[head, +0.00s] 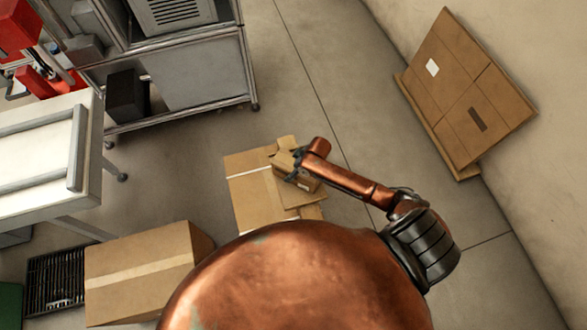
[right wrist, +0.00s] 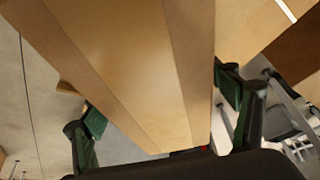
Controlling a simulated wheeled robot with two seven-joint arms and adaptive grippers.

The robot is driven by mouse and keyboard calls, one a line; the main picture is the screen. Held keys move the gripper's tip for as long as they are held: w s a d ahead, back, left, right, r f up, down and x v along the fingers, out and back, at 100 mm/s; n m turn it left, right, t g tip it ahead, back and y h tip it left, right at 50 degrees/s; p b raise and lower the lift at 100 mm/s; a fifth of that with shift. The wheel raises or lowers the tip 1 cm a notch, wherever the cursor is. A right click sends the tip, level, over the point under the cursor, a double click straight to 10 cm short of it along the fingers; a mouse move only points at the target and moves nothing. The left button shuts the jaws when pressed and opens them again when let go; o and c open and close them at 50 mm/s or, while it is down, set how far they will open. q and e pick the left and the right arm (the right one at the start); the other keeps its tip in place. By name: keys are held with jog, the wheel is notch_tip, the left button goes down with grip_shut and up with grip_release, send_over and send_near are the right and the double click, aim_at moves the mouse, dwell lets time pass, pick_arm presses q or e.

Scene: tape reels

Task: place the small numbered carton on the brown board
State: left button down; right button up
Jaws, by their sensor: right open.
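My right gripper (head: 296,168) is open at a small brown carton (head: 306,181) near the middle of the head view. In the right wrist view, its green-padded fingers (right wrist: 163,103) stand on either side of a carton (right wrist: 135,60), with a gap visible at the left finger. The carton's number cannot be read. Brown cardboard (head: 250,190) with a pale tape strip lies beneath and beside the small carton. I cannot tell which flat piece there is the brown board. My left gripper is not in view.
Large flat cardboard sheets (head: 470,95) lean on the wall at right. A taped box (head: 140,265) stands at lower left, beside a black grate (head: 55,278). A metal rack (head: 200,75) and white table (head: 40,150) stand at left. Floor between rack and sheets is clear.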

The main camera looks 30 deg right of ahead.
jog(key=p+v, duration=0.2)
jog(key=v, duration=0.9)
jog(key=shift+s+d+r+p, duration=0.1)
jog(key=shift+d+r+p, duration=0.05)
jog(key=shift+r+p, duration=0.15)
jog(key=s+a+m, duration=0.1)
jog(key=s+a, duration=0.3)
jog(key=s, duration=0.7)
jog(key=s+d+r+m+h, duration=0.2)
jog(key=s+d+r+m, duration=0.1)
jog(key=s, duration=0.4)
jog(key=s+d+r+m+h, duration=0.15)
jog(key=s+d, duration=0.25)
jog(key=s, duration=0.4)
notch_tip(320, 180, down, 29)
jog(key=s+a+g, duration=0.2)
jog(key=s+f+g+y, duration=0.1)
jog(key=s+f, duration=1.5)
jog(key=s, duration=0.2)
jog(key=shift+s+f+n, duration=0.15)
jog(key=shift+s+n, duration=0.1)
jog(key=shift+n, duration=0.1)
